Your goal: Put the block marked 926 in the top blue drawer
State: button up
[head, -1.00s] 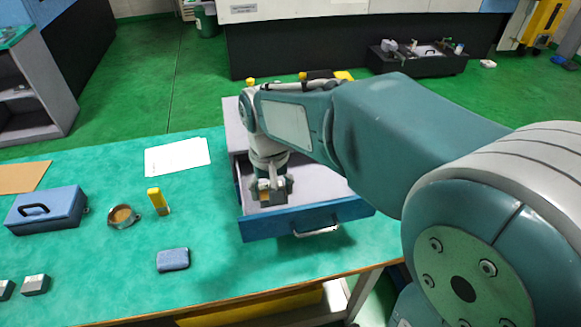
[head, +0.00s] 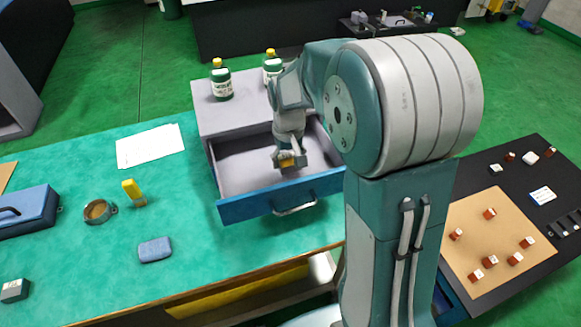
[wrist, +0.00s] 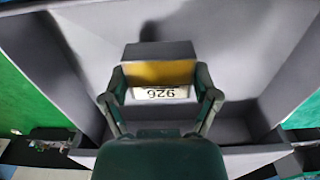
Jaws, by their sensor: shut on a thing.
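My gripper (head: 290,160) is shut on the block marked 926 (wrist: 158,75), which is grey with a yellow face and a white label. The number reads upside down in the wrist view, between the two fingers (wrist: 162,88). The blue drawer (head: 250,204) is pulled out of the grey cabinet (head: 245,112). My gripper points down over the open drawer and holds the block within its outline, near the front panel. The drawer's inside also shows around the block in the wrist view (wrist: 225,50). I cannot tell whether the block touches the drawer floor.
Two green bottles (head: 221,80) with yellow caps stand on the cabinet. On the green table lie paper (head: 150,146), a yellow object (head: 133,192), a metal ring (head: 98,212) and a blue case (head: 154,249). At right, a tan board (head: 490,235) holds several small red-brown blocks.

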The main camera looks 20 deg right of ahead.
aim_at(291, 174)
jog(key=shift+w+d+f, duration=0.1)
jog(key=shift+d+f, duration=0.15)
jog(key=shift+f, duration=0.05)
jog(key=shift+w+d+f, duration=0.1)
jog(key=shift+d+f, duration=0.05)
jog(key=shift+f, duration=1.55)
jog(key=shift+f, duration=0.1)
jog(key=o, duration=1.2)
jog(key=shift+c, duration=0.2)
